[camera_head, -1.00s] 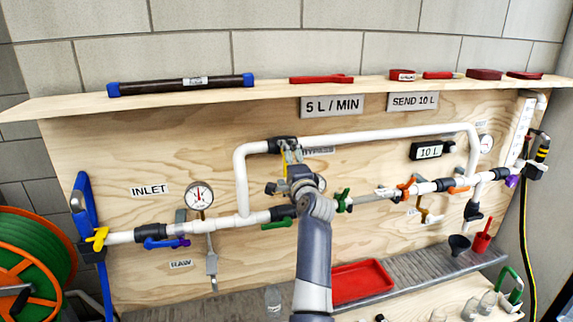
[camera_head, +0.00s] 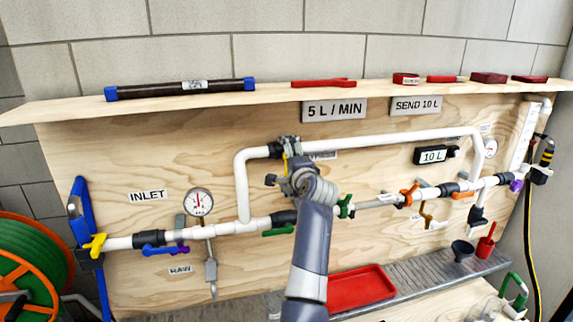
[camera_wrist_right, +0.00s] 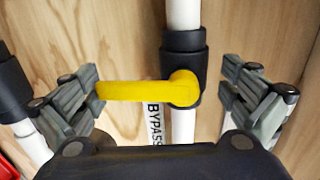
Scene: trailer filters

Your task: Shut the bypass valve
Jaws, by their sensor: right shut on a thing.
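The bypass valve sits on the upper white pipe left of centre in the head view, where my right gripper (camera_head: 289,150) partly covers it. In the right wrist view its yellow lever (camera_wrist_right: 140,91) lies across the pipe, at a right angle to it, over the black valve body (camera_wrist_right: 184,57). My right gripper (camera_wrist_right: 160,84) has its fingers on either side of the lever. The left finger is at the lever's free end; the right finger is beside the pivot side. The BYPASS label (camera_wrist_right: 154,122) is partly hidden. My left gripper is not in view.
The lower pipe carries a blue lever (camera_head: 165,249), a green lever (camera_head: 279,230) and an orange lever (camera_head: 409,194). A pressure gauge (camera_head: 198,202) stands at left. A red tray (camera_head: 362,287) lies below. A wooden shelf (camera_head: 275,94) runs above.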

